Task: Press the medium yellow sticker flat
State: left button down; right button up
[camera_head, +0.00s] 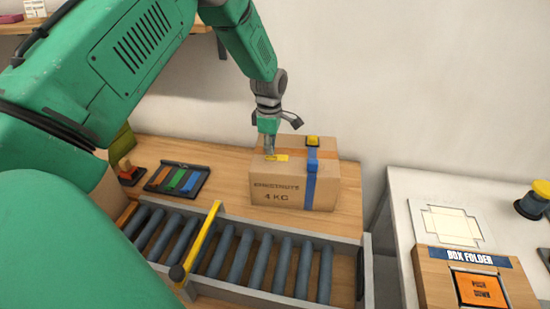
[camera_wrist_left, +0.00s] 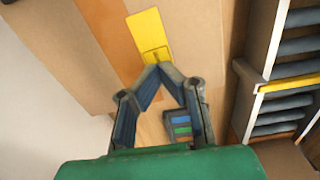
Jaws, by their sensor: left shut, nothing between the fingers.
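A yellow sticker (camera_head: 283,158) lies on the top of a closed cardboard box (camera_head: 265,187) marked 4 KG. In the left wrist view the sticker (camera_wrist_left: 147,30) is an upright yellow rectangle beside an orange-brown strip on the cardboard (camera_wrist_left: 200,30). My left gripper (camera_head: 269,152) points down at the sticker's left part. Its fingertips (camera_wrist_left: 158,67) are together and empty, at the sticker's near end. I cannot tell whether they touch it. The fingertips hide part of that end. My right gripper is not in view.
A blue strap (camera_head: 311,182) crosses the box, with a yellow-topped piece (camera_head: 313,141) on it. A roller conveyor (camera_head: 240,252) with a yellow bar (camera_head: 201,243) runs in front. A dark tray of coloured strips (camera_head: 177,179) lies left. A box folder (camera_head: 475,280) stands right.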

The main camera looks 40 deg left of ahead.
pick_arm(q)
jog(key=shift+a+f, duration=0.35)
jog(key=shift+f, duration=0.05)
jog(key=shift+d+f, duration=0.25)
jog(key=shift+d, duration=0.05)
jog(key=shift+f+b, duration=0.1)
jog(key=shift+b, duration=0.2)
jog(key=shift+s+a+f, duration=0.1)
dwell(1.3)
jog(key=shift+p, duration=0.3)
jog(key=shift+r+p, duration=0.95)
jog(key=shift+r, duration=0.3)
jog(key=shift+r+p, duration=1.8)
jog(key=shift+r, duration=0.55)
